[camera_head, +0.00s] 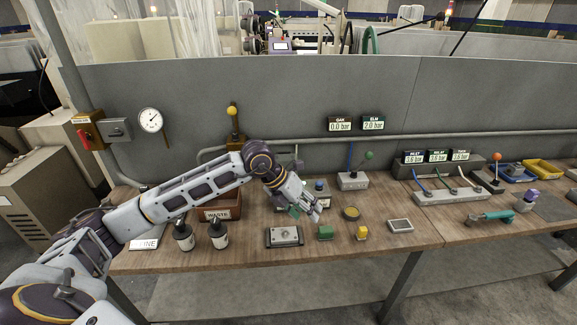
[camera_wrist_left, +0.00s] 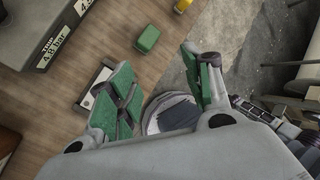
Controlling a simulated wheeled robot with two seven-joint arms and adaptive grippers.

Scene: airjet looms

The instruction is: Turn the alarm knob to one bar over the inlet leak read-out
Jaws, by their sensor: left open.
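My left gripper (camera_head: 306,207) is open and empty above the middle of the bench; its two green-padded fingers (camera_wrist_left: 160,95) stand apart in the left wrist view. Behind it in the head view is a box with a blue-topped part (camera_head: 319,186), mostly hidden by the gripper. I cannot make out an alarm knob for certain. The read-out at right that appears labelled inlet (camera_head: 413,158) seems to show 3.6 bar. My right gripper is not in view.
A grey plate with a small round part (camera_head: 284,237), a green block (camera_head: 325,232), a yellow block (camera_head: 361,233) and a round dish (camera_head: 351,213) lie near the gripper. Two bottles (camera_head: 219,236) stand left, before the waste bin (camera_head: 222,206). A teal-handled tool (camera_head: 492,216) lies right.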

